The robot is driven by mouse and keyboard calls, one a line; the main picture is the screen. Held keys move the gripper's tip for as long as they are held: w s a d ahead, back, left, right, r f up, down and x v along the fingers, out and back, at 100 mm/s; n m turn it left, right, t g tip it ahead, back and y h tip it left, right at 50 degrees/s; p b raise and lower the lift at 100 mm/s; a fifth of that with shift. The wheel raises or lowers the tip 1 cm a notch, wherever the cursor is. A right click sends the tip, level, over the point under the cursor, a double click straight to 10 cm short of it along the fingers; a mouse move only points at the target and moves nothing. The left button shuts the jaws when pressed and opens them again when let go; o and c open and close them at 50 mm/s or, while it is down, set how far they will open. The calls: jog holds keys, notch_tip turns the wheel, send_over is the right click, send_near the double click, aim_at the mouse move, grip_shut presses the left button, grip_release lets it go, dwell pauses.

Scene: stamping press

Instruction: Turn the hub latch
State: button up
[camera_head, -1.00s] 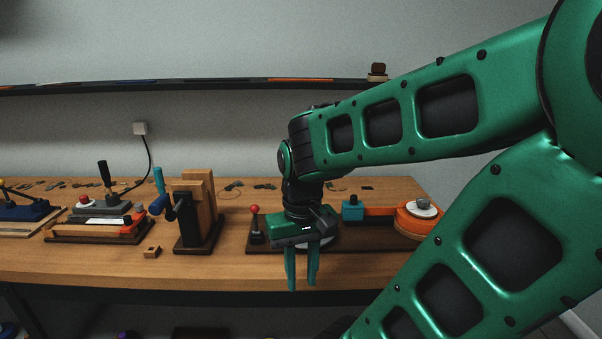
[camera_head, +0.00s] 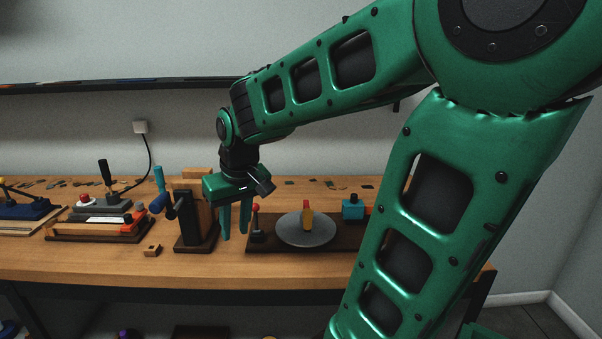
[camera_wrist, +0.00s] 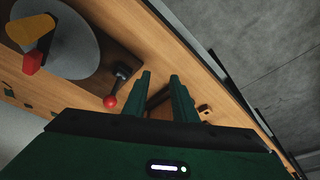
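A round grey disc (camera_head: 290,233) lies on a dark wooden base board on the bench, with an upright yellow-orange latch piece (camera_head: 308,221) with a red end on it. I take this for the hub latch. In the wrist view the disc (camera_wrist: 75,50) and the latch piece (camera_wrist: 30,32) show at the upper left. My gripper (camera_head: 235,235) points down, left of the disc and by the red-knobbed lever. Its two fingers (camera_wrist: 160,76) are apart with nothing between them. It touches neither disc nor latch.
A small red-knobbed lever (camera_head: 256,222) stands at the board's left end, close to my fingers. A wooden block stand with a dark crank (camera_head: 192,222) is just left. A teal block (camera_head: 352,209) sits right of the disc. A small wooden block (camera_head: 152,250) lies near the front edge.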

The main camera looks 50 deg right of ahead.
jog(key=d+r+m+g, duration=0.2)
jog(key=d+r+m, duration=0.25)
jog(key=d, duration=0.75)
notch_tip(320, 180, up, 3)
jog(key=m+g, duration=0.1)
jog(key=m, duration=0.1)
send_over(306, 203)
jog(key=shift+w+r+y, duration=0.15)
jog(key=shift+r+y, duration=0.05)
jog(key=shift+y, duration=0.1)
jog(key=shift+d+m, duration=0.1)
jog(key=shift+m, duration=0.15)
jog(key=shift+f, duration=3.8)
grip_shut()
